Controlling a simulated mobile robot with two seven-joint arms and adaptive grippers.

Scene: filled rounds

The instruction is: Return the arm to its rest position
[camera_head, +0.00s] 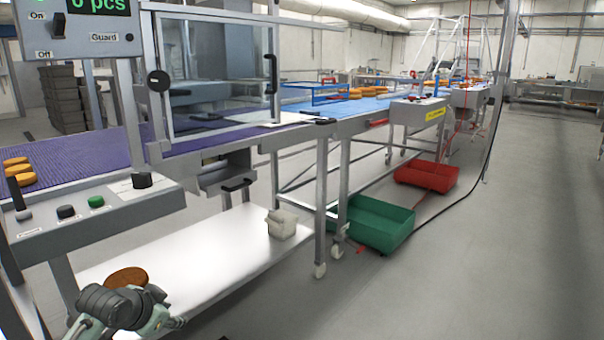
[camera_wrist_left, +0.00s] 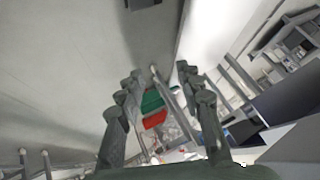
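My left arm reaches in at the bottom left of the head view, with dark and grey-green links. Its gripper (camera_head: 172,322) is near the lower edge, over or near the front end of the white lower shelf. In the left wrist view the fingers of the left gripper (camera_wrist_left: 160,72) stand well apart with nothing between them. A brown round (camera_head: 126,276) lies just behind my arm in the head view, apparently on the white shelf; its lower part is hidden by the arm. My right gripper is in neither view.
A white shelf (camera_head: 215,245) holds a small pale container (camera_head: 282,224). Above are a purple conveyor (camera_head: 85,155), a guard window (camera_head: 205,75) and a button panel (camera_head: 95,215). A green crate (camera_head: 380,225) and red crate (camera_head: 427,175) stand on the floor. Floor at right is clear.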

